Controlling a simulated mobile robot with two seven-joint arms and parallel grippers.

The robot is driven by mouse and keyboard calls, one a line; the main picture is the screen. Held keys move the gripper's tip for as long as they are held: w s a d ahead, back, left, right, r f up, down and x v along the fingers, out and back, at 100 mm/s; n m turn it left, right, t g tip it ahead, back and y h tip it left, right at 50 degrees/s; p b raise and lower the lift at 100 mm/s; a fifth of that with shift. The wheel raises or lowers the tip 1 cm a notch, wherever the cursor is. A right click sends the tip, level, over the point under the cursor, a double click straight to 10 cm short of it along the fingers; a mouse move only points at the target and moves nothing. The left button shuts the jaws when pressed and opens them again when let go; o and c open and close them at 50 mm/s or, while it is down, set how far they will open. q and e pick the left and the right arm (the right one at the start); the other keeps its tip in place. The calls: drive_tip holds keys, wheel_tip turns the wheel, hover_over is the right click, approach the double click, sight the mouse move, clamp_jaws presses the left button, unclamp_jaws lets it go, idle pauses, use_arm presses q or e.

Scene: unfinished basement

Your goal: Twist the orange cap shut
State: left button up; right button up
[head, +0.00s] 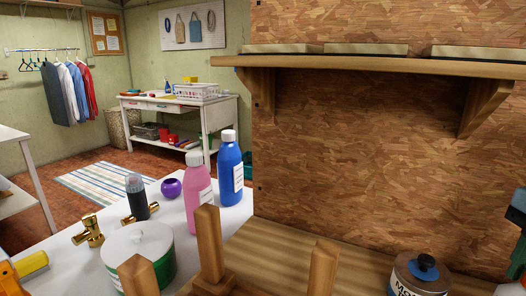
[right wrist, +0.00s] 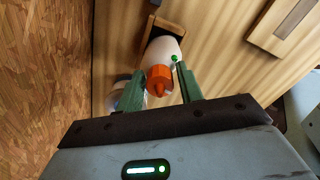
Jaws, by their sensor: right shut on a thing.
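The orange cap (right wrist: 160,80) has a pointed tip and sits at the end of a white bottle (right wrist: 161,48) in the right wrist view. From this angle I cannot tell how far the cap is screwed on. The orange cap does not show in the head view. My left gripper is not in view.
A white table (head: 75,262) at left bears a pink bottle (head: 198,190), a blue bottle (head: 230,170) and a white-lidded tub (head: 137,242). A shelf (head: 370,64) overhangs.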

drive_tip(key=shift+s+f+m+b, duration=0.15)
drive_tip(key=shift+m+b, duration=0.4)
drive_tip(key=shift+m, duration=0.65)
drive_tip(key=shift+w+f+m+b, duration=0.1)
drive_tip(key=shift+m+b, duration=0.45)
drive_tip(key=shift+m, duration=0.65)
drive_tip(key=shift+c, duration=0.7)
drive_tip(key=shift+f+m+b, duration=0.1)
drive_tip(key=shift+m+b, duration=0.35)
drive_tip(key=shift+m, duration=0.25)
drive_tip(key=m+b, duration=0.1)
drive_tip(key=m, duration=0.2)
drive_tip(key=shift+m, duration=0.4)
drive_tip(key=shift+c, duration=0.3)
drive_tip(key=o, duration=0.8)
drive_tip(key=shift+c, duration=0.2)
drive_tip(key=shift+r, duration=0.2)
drive_tip(key=shift+r, duration=0.1)
